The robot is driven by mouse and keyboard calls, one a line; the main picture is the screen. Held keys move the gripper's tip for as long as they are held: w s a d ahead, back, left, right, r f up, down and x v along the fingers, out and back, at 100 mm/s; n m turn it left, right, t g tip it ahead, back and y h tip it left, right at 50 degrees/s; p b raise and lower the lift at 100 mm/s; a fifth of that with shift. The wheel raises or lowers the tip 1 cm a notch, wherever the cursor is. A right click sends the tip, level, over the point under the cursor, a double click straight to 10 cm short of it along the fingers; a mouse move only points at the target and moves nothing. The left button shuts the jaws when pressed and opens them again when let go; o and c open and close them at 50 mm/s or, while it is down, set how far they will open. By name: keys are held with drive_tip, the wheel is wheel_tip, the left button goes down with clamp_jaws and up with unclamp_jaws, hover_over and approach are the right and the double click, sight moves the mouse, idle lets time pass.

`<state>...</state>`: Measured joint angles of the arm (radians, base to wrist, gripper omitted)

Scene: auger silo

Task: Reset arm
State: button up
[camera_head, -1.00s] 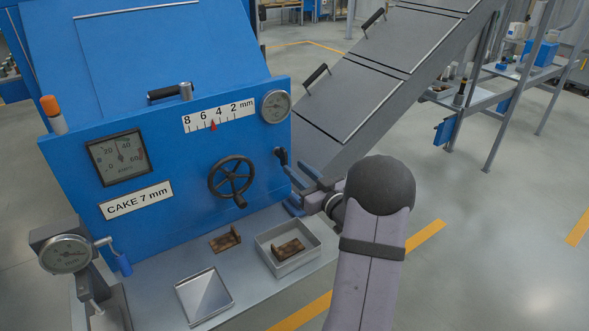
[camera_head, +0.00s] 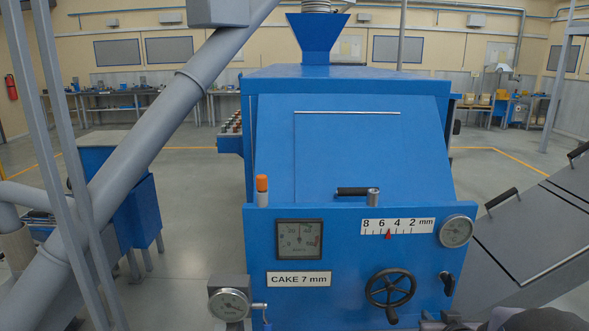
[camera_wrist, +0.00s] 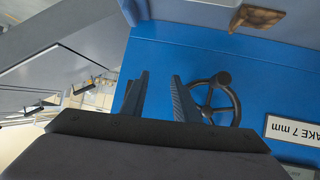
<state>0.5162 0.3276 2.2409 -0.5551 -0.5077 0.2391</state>
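My gripper (camera_wrist: 160,88) is open in the wrist view, with its two dark fingers apart and only blue panel between them. It is close to the front panel of the blue machine (camera_head: 345,235), beside the black handwheel (camera_wrist: 214,98). I cannot tell whether it touches the panel. In the head view only the top of my arm shows at the bottom right edge, and the gripper cannot be made out clearly there. The handwheel (camera_head: 390,287) also shows in the head view, just left of a small dark lever (camera_head: 447,283).
The panel carries a "CAKE 7 mm" label (camera_head: 298,279), a square meter (camera_head: 299,240) and a round gauge (camera_head: 456,231). Another gauge (camera_head: 229,304) stands at lower left. A sloping grey chute (camera_head: 520,235) lies at right. A brown piece (camera_wrist: 257,18) shows in the wrist view.

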drive_tip(key=s+a+g+y+p, duration=0.1)
drive_tip(key=s+a+g+p, duration=0.2)
drive_tip(key=s+a, duration=0.7)
drive_tip(key=s+a+n+g+y+p, duration=0.1)
drive_tip(key=s+a+g+p, duration=0.2)
drive_tip(key=s+a+g, duration=0.5)
drive_tip(key=s+a, duration=0.2)
drive_tip(key=s, duration=0.7)
drive_tip(key=shift+s+a+r+g, duration=0.15)
drive_tip(key=shift+a+r+g, duration=0.1)
drive_tip(key=shift+r+g, duration=0.1)
